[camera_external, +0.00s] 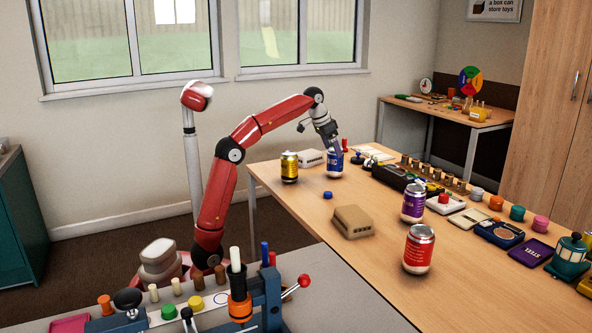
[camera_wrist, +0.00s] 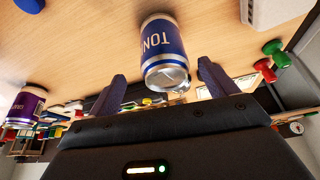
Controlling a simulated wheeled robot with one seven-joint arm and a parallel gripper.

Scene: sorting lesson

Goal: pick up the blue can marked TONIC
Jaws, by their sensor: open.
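The blue can (camera_external: 335,164) stands upright on the wooden table (camera_external: 300,205) near its far left part. In the wrist view the can (camera_wrist: 161,45) shows a blue band with the letters TON in view, and its silver end lies between the two fingertips. My gripper (camera_external: 328,138) is over the can in the external view and partly hides it. In the wrist view my gripper (camera_wrist: 160,80) is open, with one finger on each side of the can and a gap beside it.
A yellow can (camera_external: 289,167) and a white box (camera_external: 311,158) stand close to the blue can. A purple can (camera_external: 413,203), a red can (camera_external: 419,249) and a tan box (camera_external: 352,221) stand nearer. Several small items line the right side.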

